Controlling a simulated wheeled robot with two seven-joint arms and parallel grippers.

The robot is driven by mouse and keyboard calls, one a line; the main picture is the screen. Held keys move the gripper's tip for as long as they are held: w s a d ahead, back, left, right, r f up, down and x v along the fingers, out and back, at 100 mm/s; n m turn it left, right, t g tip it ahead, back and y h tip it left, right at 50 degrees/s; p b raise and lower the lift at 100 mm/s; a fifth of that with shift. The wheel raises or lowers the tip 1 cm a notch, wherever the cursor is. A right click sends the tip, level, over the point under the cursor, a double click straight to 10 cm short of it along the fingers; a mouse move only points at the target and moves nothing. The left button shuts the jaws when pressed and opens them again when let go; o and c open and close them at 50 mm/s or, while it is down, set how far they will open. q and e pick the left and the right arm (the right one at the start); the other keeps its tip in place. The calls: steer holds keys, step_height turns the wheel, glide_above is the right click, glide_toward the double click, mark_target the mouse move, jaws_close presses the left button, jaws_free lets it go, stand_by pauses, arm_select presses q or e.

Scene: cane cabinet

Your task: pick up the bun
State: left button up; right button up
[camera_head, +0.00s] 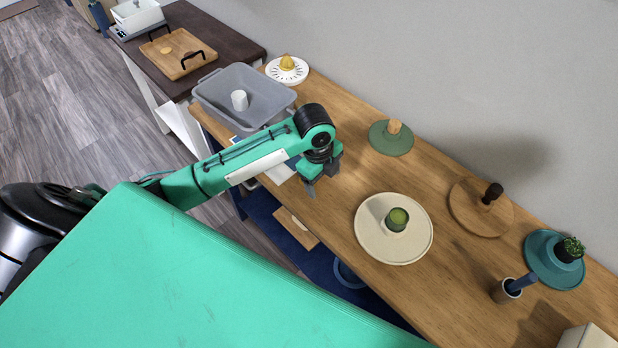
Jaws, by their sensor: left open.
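I cannot tell for certain which thing is the bun. A small tan round item (166,50) lies on the wooden tray with black handles at the upper left. Another tan, upright item (394,127) stands on a green plate (388,144) near the wall. My left gripper (314,184) is open, pointing down over the front edge of the wooden cabinet top, with nothing seen between its fingers. It is left of and nearer than the green plate, and far from the tray. My right gripper is not in view.
A grey bin (215,88) holding a white cup (240,101) stands behind my left arm. A white plate (300,73) bears a yellow item. A cream plate (366,243) with a green cup (397,219) lies right of the gripper. More plates stand farther right.

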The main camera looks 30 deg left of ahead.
arm_select(q)
steer(key=w+a+r+m+g+y, duration=0.1)
steer(key=w+a+r+m, duration=0.3)
steer(key=a+r, duration=0.2)
steer(key=f+p, duration=0.2)
steer(key=f, duration=0.6)
steer(key=shift+w+f, duration=0.2)
steer(key=shift+f+p, duration=0.35)
steer(key=shift+f, duration=0.1)
steer(key=f+p, duration=0.1)
steer(key=f, duration=0.2)
steer(key=shift+s+a+f+p, duration=0.15)
steer(key=shift+s+f+p, duration=0.1)
steer(key=shift+p, duration=0.1)
steer(key=shift+w+f, duration=0.1)
steer(key=shift+f, duration=0.45)
steer(key=c, duration=1)
